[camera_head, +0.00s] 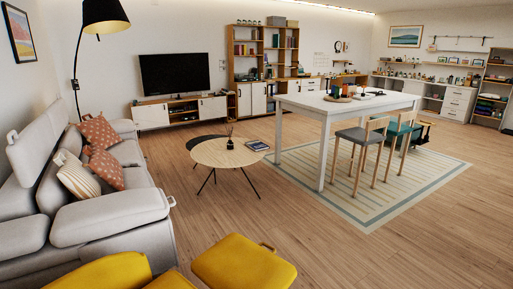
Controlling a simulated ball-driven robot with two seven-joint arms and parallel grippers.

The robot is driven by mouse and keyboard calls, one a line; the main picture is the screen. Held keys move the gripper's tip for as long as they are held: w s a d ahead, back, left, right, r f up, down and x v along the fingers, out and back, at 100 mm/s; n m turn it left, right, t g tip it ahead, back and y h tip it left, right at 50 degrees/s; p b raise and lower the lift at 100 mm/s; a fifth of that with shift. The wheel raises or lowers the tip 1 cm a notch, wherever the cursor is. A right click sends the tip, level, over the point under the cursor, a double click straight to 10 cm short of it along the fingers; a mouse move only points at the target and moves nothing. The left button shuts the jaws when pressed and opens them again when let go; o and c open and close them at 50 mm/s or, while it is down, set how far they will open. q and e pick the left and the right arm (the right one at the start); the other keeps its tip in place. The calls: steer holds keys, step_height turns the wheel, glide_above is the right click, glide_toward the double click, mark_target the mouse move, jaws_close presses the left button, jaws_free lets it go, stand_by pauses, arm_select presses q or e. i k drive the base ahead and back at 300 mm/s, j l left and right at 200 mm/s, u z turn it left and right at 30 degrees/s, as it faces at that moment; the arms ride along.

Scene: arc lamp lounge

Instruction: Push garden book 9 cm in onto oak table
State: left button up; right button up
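The round oak table (212,155) stands on thin dark legs in the middle of the room. A dark-covered book (257,145), which looks like the garden book, lies flat at the table's right edge. It seems to stick out past the rim, but it is too small to tell by how much. Its title cannot be read. A small dark vase with sticks (230,143) stands on the table, to the left of the book. Neither of my grippers is in view.
A grey sofa (110,215) with cushions runs along the left. Yellow seats (245,264) fill the bottom front. A white table (335,108) with two chairs stands on a striped rug at right. Bare wood floor lies right of the oak table.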

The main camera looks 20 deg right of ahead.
mark_target(256, 145)
steer(key=z, duration=0.25)
steer(key=l+z, duration=0.15)
steer(key=l, duration=0.25)
steer(key=i+l+z, duration=0.15)
steer(key=l, duration=0.2)
steer(key=i+l+z, duration=0.15)
steer(key=l, duration=0.25)
steer(key=i+l+z, duration=0.35)
steer(key=i+l, duration=0.2)
steer(key=i, duration=0.25)
steer(key=i+l+z, duration=0.2)
steer(key=i, duration=0.2)
steer(key=i+u, duration=0.2)
steer(key=i, duration=0.45)
steer(key=i+l+u, duration=0.2)
steer(key=i, duration=0.4)
steer(key=i+l+u, duration=0.2)
steer(key=i, duration=0.45)
steer(key=i+j+u, duration=0.35)
steer(key=i, duration=0.3)
steer(key=i+u, duration=0.4)
steer(key=i, duration=0.25)
steer(key=i+l+u, duration=0.15)
steer(key=i+u, duration=0.2)
steer(key=i, duration=2.15)
